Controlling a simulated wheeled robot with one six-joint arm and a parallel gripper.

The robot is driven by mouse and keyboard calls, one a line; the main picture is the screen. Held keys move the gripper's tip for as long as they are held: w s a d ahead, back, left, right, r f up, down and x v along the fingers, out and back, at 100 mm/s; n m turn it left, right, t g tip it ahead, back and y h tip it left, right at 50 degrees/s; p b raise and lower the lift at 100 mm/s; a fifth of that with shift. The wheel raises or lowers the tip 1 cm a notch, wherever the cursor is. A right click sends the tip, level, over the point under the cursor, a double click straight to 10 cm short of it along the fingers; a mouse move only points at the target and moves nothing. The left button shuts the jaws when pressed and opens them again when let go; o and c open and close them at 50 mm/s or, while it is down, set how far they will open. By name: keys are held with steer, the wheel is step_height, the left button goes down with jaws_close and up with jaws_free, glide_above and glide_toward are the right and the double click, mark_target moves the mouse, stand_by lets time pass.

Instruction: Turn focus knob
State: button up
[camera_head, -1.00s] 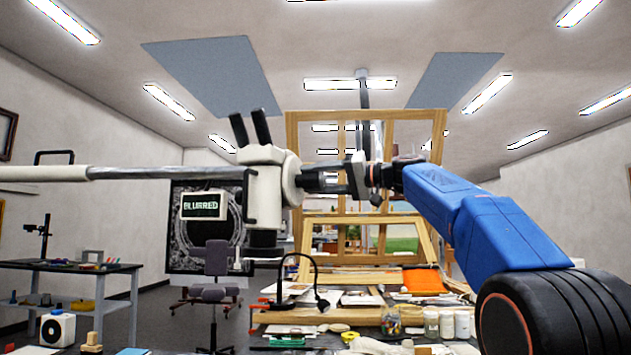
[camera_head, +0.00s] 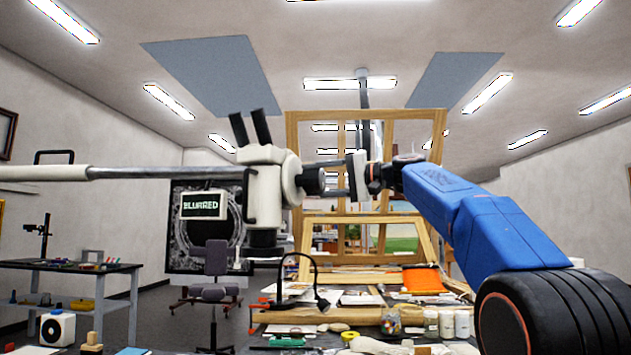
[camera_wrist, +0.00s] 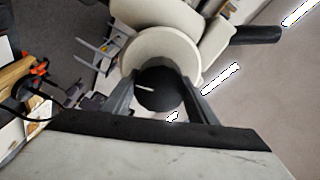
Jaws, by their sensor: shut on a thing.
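The focus knob (camera_head: 312,182) is a black cylinder on the right side of a cream microscope head (camera_head: 265,190) on a long horizontal boom. In the wrist view the knob (camera_wrist: 160,90) has a white mark pointing left and sits in front of a round cream disc (camera_wrist: 160,52). My gripper (camera_head: 328,180) reaches it from the right. In the wrist view my gripper's two fingers (camera_wrist: 157,92) are on either side of the knob and shut on it. A small display (camera_head: 203,205) on the microscope reads "BLURRED".
A wooden frame (camera_head: 368,117) stands behind. The boom (camera_head: 130,173) extends to the left.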

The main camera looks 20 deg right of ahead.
steer(key=o, duration=1.1)
steer(key=shift+c, duration=0.2)
steer(key=v, duration=1.7)
steer(key=shift+d, duration=0.25)
steer(key=shift+r, duration=0.1)
stand_by(0.4)
